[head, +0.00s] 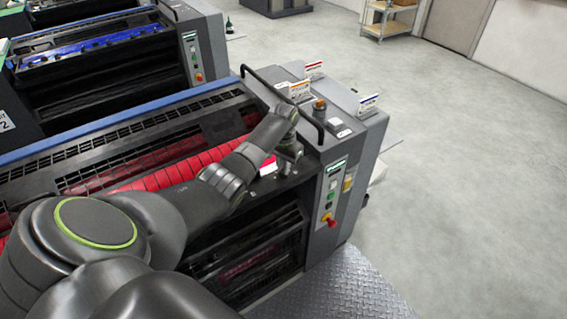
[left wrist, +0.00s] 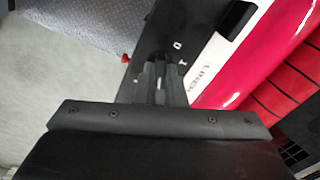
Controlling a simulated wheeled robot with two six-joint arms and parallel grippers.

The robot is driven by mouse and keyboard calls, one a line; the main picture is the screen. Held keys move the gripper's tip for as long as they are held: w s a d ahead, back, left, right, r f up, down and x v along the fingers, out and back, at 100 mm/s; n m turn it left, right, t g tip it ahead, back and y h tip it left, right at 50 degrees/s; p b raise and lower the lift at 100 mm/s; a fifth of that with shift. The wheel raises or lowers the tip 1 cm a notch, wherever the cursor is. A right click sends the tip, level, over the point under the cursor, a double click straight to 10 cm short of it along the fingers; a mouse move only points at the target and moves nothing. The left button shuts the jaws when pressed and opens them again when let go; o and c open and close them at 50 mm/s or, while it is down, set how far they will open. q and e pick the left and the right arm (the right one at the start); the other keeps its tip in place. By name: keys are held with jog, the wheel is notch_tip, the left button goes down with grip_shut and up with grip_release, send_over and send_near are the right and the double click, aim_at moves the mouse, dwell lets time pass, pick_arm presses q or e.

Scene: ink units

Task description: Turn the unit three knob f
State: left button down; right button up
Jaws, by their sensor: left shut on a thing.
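The ink unit with red rollers (head: 165,178) lies in front of me, and its red segmented strip also shows in the left wrist view (left wrist: 290,95). My left arm reaches over it from the left. My left gripper (head: 291,150) points down at the right end of the unit, by the dark end plate. In the left wrist view, my left gripper's fingers (left wrist: 160,82) are close together, shut on a small knob over the dark plate. The knob is mostly hidden between the fingers, and its letter cannot be read. My right gripper is not in view.
A control panel (head: 328,195) with coloured buttons and a red stop knob (head: 331,222) is right of the gripper. A black handrail (head: 283,98) arches close beside the arm. Another unit with a blue strip (head: 85,45) stands behind. A metal tread plate (head: 335,290) lies in front.

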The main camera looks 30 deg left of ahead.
pick_arm(q)
jog(key=shift+m, duration=0.6)
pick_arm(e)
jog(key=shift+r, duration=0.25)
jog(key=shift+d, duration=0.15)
pick_arm(q)
jog(key=c, duration=1.5)
grip_release()
